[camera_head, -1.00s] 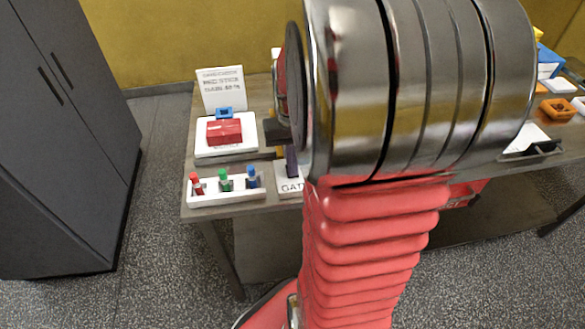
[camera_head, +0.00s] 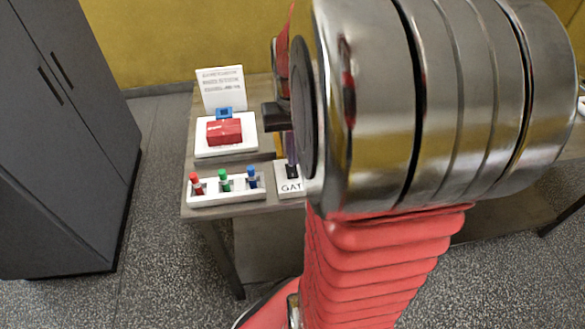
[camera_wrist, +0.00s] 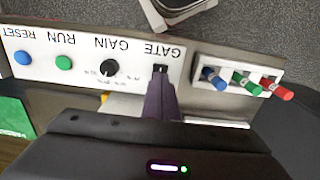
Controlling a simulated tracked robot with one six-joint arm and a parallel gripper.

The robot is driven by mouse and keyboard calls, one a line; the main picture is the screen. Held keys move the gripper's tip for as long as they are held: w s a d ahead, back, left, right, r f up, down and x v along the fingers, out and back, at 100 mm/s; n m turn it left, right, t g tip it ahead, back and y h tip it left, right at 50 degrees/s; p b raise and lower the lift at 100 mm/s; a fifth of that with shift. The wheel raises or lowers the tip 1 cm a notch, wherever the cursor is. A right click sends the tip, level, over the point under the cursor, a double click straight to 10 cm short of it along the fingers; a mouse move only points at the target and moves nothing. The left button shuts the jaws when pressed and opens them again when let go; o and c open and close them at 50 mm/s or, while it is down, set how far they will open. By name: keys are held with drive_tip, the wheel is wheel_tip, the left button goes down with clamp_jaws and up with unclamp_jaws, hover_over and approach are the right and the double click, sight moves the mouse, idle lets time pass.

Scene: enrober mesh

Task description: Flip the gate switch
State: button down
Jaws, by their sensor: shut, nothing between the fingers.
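The white control panel (camera_wrist: 85,82) shows upside down in the wrist view, with the labels RESET, RUN, GAIN and GATE. The gate switch (camera_wrist: 160,69) is a small dark part beside its GATE label; which way it is set cannot be told. My gripper (camera_wrist: 160,83) is shut and empty, its purple fingers at the switch and partly covering it. Whether they touch cannot be told. In the head view, the panel's corner marked GAT (camera_head: 289,188) shows below my gripper's purple fingers (camera_head: 291,168); my arm hides the rest of the panel.
Beside the panel, a white rack (camera_head: 226,190) holds red, green and blue markers, also close to my fingers in the wrist view (camera_wrist: 235,62). A black GAIN knob (camera_wrist: 110,68) and green button (camera_wrist: 64,62) sit along the panel. Behind stands a red box (camera_head: 224,131) on a white base.

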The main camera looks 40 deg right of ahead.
wheel_tip(320, 180, up, 3)
drive_tip(key=shift+f, duration=0.1)
idle(0.4)
idle(0.5)
